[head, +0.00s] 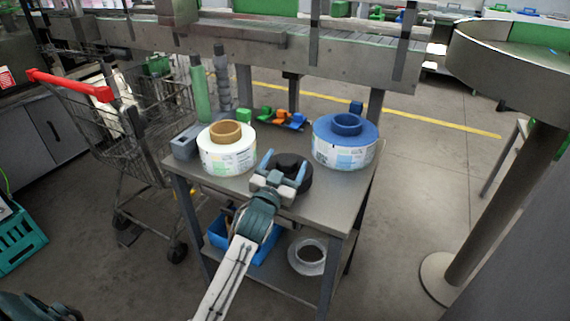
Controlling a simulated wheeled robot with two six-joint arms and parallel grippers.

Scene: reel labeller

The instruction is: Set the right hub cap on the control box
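A black round cap with a raised centre (305,182), which looks like a hub cap, lies on the grey table between two reels. My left gripper (284,165) is over its near side. Its two blue fingers are spread apart, one on each side of the raised centre, and I see no clear contact. The gripper body hides the cap's near left part. My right gripper is not in view.
A white reel with a brown core (228,158) and a blue-topped reel (345,150) flank the cap. A shopping cart (75,92) stands left. The table's front right (335,205) is clear.

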